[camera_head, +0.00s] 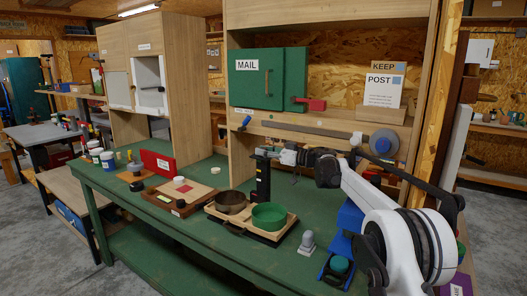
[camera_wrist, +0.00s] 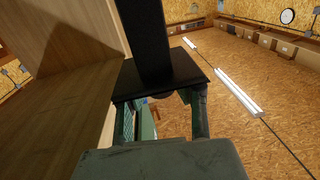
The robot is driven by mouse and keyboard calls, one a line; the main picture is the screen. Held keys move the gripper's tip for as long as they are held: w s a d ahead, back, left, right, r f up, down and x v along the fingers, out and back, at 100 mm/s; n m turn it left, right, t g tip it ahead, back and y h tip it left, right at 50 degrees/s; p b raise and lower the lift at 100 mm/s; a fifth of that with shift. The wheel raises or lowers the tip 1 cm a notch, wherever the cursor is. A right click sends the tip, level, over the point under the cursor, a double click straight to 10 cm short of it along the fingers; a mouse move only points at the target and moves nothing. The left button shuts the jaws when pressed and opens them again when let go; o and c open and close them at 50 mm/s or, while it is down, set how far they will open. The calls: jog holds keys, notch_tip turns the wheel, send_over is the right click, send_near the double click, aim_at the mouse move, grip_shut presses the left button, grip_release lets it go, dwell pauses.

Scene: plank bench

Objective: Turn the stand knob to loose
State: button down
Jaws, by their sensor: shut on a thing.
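A tall black stand (camera_head: 263,180) stands upright at the back of the green bench, behind the green round pan. My gripper (camera_head: 276,154) is at the top of this stand, reaching in from the right. In the wrist view the black post (camera_wrist: 150,38) and a dark plate (camera_wrist: 150,75) lie just beyond my gripper (camera_wrist: 163,105), with one finger at each side. The fingers are shut on what seems to be the stand knob, a dark rounded part (camera_wrist: 172,94) mostly hidden under the plate. Its marking and turn angle cannot be read.
The green pan (camera_head: 270,217) and a brown pan (camera_head: 231,203) sit on a wooden board in front of the stand. A grey bar (camera_head: 318,132) and round disc (camera_head: 384,142) are behind my arm. A green MAIL door (camera_head: 262,85) with a red handle is above.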

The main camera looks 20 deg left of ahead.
jog(key=shift+g, duration=0.3)
jog(key=c, duration=1.4)
grip_release()
notch_tip(320, 180, up, 10)
